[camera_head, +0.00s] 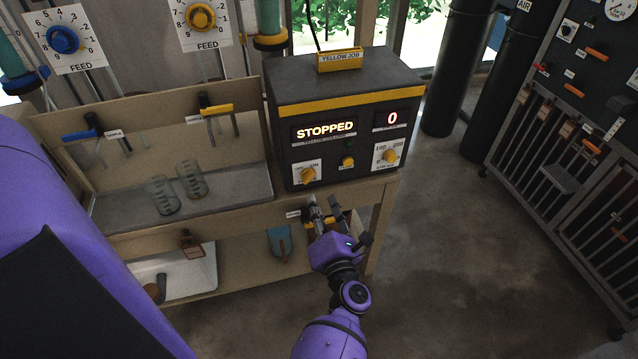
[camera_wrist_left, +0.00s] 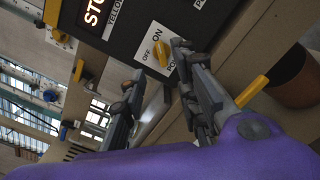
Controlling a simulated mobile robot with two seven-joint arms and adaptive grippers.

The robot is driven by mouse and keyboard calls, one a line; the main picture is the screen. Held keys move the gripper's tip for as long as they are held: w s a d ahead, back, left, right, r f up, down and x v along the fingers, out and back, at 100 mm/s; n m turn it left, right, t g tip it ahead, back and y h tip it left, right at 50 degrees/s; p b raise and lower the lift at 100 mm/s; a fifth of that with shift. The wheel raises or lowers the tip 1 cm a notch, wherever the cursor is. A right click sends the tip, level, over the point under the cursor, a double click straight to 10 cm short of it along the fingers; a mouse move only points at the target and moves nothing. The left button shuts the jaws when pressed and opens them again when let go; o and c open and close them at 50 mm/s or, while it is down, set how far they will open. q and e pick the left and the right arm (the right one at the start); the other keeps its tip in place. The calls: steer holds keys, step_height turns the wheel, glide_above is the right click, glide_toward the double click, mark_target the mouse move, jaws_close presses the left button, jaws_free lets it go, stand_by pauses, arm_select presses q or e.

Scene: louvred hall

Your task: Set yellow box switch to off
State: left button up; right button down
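The yellow switch (camera_head: 308,175) sits on a white ON/OFF plate at the lower left of the dark box (camera_head: 345,128) labelled YELLOW JOB. Its pointing direction is too small to tell. In the left wrist view the switch (camera_wrist_left: 161,56) shows just beyond the fingers, with OFF and ON printed beside it. My left gripper (camera_head: 325,207) is below the switch, in front of the bench edge. In the left wrist view its fingers (camera_wrist_left: 157,65) are spread apart with nothing between them, apparently apart from the switch. My right gripper is not in view.
The box displays read STOPPED and 0. A second yellow knob (camera_head: 390,155) and a small yellow control (camera_head: 347,161) share its front. Two glass beakers (camera_head: 192,179) stand on the tray left of it. A yellow-handled item (camera_head: 338,218) is by the bench edge.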

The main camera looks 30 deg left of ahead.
mark_target(310, 180)
arm_select(q)
steer(key=shift+n+g, duration=0.3)
steer(key=shift+n, duration=0.1)
steer(key=x, duration=0.9)
steer(key=shift+w+a, duration=0.15)
steer(key=shift+w, duration=0.05)
steer(key=shift+w+a, duration=0.15)
jaws_close()
